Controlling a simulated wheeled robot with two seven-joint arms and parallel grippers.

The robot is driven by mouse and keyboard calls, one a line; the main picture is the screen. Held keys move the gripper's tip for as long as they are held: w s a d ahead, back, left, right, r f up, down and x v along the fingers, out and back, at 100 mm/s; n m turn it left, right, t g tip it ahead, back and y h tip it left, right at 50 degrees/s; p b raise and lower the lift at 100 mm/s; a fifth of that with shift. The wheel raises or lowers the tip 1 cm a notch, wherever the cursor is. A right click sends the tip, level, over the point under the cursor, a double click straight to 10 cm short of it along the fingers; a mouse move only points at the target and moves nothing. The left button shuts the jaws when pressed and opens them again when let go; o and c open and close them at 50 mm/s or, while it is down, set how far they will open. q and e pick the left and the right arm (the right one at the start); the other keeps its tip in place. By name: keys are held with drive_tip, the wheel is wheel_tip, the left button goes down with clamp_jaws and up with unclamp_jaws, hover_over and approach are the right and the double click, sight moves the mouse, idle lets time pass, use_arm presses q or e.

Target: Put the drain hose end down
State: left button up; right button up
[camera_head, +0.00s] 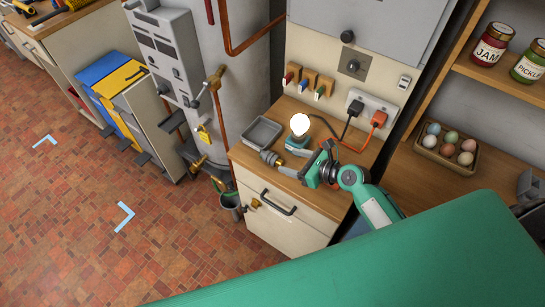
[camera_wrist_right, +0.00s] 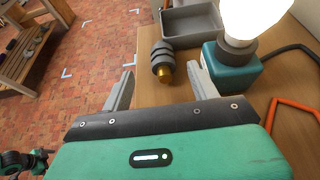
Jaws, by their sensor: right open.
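A short grey ribbed fitting with a brass tip, which looks like the drain hose end (camera_wrist_right: 162,60), lies on the wooden cabinet top (camera_wrist_right: 150,108). It also shows in the head view (camera_head: 269,158), near the front left edge of the top. No hose is seen running from it. My right gripper (camera_head: 291,163) is low over the cabinet top. Its two fingers are spread, with the fitting just beyond the gap between the fingertips (camera_wrist_right: 161,80). Nothing is held between them. My left gripper is not seen in the head view.
A grey tray (camera_head: 262,133) stands behind the fitting. A lit bulb on a teal base (camera_head: 293,144) stands close to the right finger in the wrist view. Cables run from it to the wall socket (camera_head: 371,107).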

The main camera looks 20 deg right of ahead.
sight(277, 158)
drive_tip(key=shift+f+p+x, duration=0.2)
drive_tip(key=shift+p+x, duration=0.15)
drive_tip(key=shift+x, duration=1.8)
drive_tip(key=shift+f+p+x, duration=0.15)
drive_tip(key=shift+p+x, duration=0.15)
drive_tip(key=shift+x, duration=1.9)
drive_tip(key=shift+s+d, duration=0.1)
drive_tip(key=shift+d, duration=0.1)
drive_tip(key=c, duration=1.2)
drive_tip(key=shift+r, duration=0.1)
